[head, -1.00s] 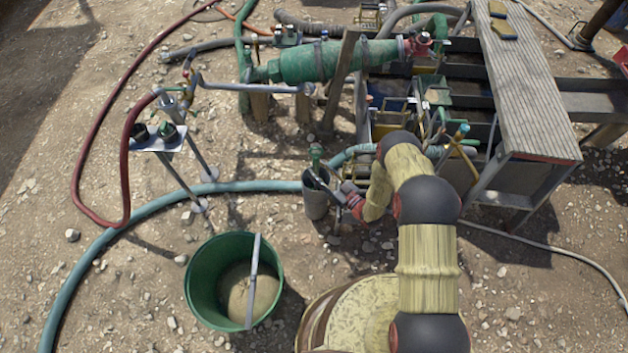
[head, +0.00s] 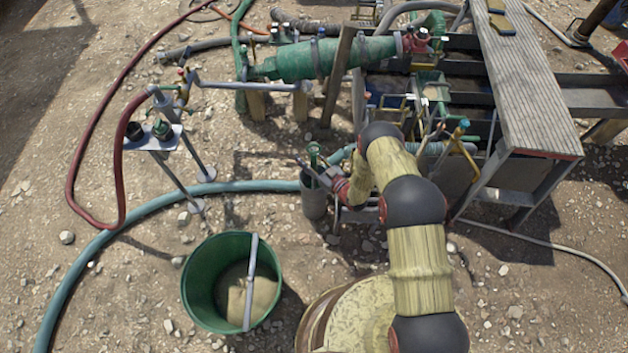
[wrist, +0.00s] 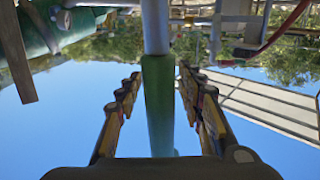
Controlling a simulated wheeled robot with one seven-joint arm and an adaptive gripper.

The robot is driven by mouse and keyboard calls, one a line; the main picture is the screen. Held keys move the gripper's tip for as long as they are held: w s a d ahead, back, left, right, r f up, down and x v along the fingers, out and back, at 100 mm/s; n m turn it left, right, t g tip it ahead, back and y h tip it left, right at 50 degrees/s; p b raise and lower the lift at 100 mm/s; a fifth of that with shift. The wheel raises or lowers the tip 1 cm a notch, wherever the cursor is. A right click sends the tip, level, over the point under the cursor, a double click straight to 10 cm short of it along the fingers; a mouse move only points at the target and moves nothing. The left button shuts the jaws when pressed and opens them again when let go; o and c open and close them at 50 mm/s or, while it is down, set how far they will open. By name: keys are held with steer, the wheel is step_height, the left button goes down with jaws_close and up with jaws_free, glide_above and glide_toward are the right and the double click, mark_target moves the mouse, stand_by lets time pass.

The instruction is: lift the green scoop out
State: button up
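The green scoop stands upright in a dark grey cylindrical holder (head: 314,204) on the ground. Its green top (head: 314,150) shows above the holder in the head view. In the wrist view, the green handle (wrist: 159,110) with a grey shaft runs upright between my fingers. My gripper (head: 316,174) is at the holder's top, reaching in from the right. In the wrist view my gripper (wrist: 157,85) is open, with a finger on each side of the handle. The scoop's lower end is hidden.
A green bucket (head: 190,290) with mud and a grey bar across it stands front left. A blue-green hose (head: 110,232) runs behind the holder. A small metal stand (head: 150,140) is to the left. The wooden and metal tank frame (head: 535,100) stands at the right.

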steer(key=shift+c, duration=1.2)
jaws_close()
